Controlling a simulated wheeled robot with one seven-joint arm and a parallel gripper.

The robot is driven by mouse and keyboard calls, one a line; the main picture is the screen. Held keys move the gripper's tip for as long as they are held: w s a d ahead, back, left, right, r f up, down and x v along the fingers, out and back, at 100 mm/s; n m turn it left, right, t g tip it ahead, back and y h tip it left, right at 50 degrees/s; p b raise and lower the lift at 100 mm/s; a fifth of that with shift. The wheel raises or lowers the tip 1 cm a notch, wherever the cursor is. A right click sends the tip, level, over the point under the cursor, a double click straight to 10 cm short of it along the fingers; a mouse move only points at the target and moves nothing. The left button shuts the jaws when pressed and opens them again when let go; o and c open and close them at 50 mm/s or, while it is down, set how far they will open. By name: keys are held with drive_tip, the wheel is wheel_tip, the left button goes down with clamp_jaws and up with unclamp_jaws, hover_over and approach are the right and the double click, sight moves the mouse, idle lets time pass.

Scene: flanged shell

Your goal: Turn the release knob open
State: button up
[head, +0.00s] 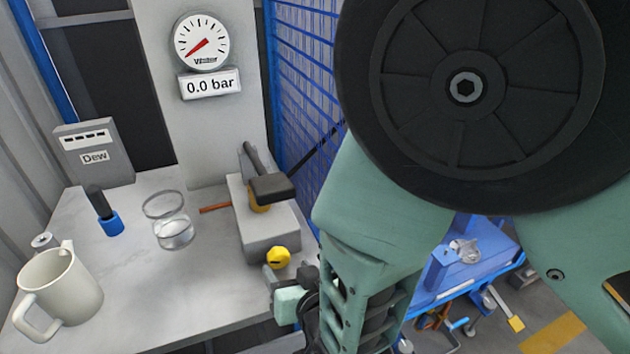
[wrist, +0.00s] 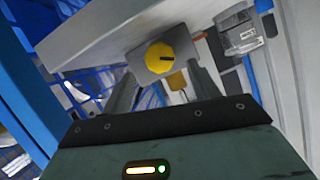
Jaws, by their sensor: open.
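The release knob is a round yellow knob (head: 278,257) on the front of a grey block (head: 268,228) on the bench. In the wrist view the knob (wrist: 158,58) faces me, with a dark mark on its right side. My gripper (head: 279,284) is just in front of and below the knob in the head view. In the wrist view my gripper (wrist: 164,88) has its two grey fingers apart, pointing toward the knob, with nothing between them. Whether the fingers reach around the knob is unclear; no contact shows.
A black-handled lever (head: 268,183) sits on top of the block. A gauge (head: 201,43) above reads 0.0 bar. A glass beaker (head: 172,228), a blue-based black item (head: 108,218), a cream mug (head: 60,287) and a "Dew" box (head: 95,155) stand left. Blue mesh (head: 305,95) borders the right.

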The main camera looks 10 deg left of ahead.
sight(281, 261)
drive_tip(key=x, duration=0.5)
drive_tip(key=c, duration=1)
